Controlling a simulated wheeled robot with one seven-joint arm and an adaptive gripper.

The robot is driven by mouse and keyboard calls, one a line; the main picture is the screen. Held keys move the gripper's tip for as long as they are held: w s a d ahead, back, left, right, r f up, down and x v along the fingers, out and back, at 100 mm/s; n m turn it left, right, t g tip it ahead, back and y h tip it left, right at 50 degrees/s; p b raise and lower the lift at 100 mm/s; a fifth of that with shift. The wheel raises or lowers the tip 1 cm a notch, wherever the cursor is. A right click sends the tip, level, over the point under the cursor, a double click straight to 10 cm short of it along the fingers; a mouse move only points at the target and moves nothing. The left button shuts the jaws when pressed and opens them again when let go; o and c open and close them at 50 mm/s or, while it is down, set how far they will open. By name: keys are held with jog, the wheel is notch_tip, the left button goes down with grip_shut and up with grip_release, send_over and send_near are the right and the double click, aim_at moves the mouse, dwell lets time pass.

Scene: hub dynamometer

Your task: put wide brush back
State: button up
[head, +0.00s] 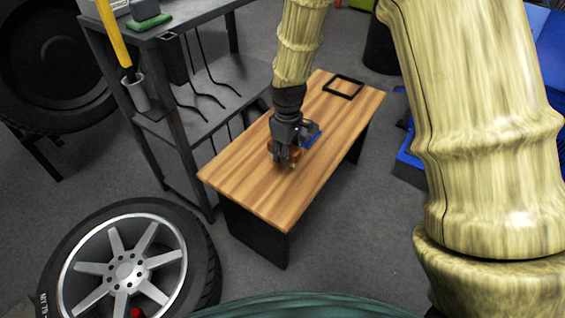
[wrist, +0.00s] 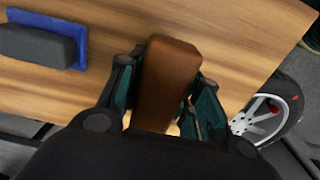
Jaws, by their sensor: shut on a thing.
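A brown block, which looks like the body of the wide brush (wrist: 170,75), sits between the fingers of my gripper (wrist: 160,90) in the wrist view. The fingers press on its two sides. In the head view my gripper (head: 284,160) points down over the middle of the wooden bench (head: 235,180), and the brush (head: 271,148) is mostly hidden behind it. I cannot tell whether the brush touches the bench top. An empty black square outline (head: 351,79) lies on the bench's far end.
A blue frame (wrist: 82,42) with a dark grey block (wrist: 38,43) lies beside my gripper. A metal shelf (head: 185,115) with hooks and a yellow-handled tool (head: 114,35) stands left. A wheel (head: 130,265) is at front left. The bench's near end is clear.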

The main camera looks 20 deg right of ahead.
jog(key=shift+w+a+f, duration=0.1)
jog(key=shift+w+a, duration=0.2)
jog(key=shift+w, duration=0.2)
jog(key=shift+f+b, duration=1.15)
jog(key=shift+f, duration=0.6)
jog(key=o, duration=1.2)
jog(key=shift+f, duration=0.1)
jog(key=r+p, duration=0.5)
jog(key=r, duration=0.7)
jog(key=shift+s+r, duration=0.15)
jog(key=shift+s, duration=0.05)
jog(key=shift+r, duration=0.1)
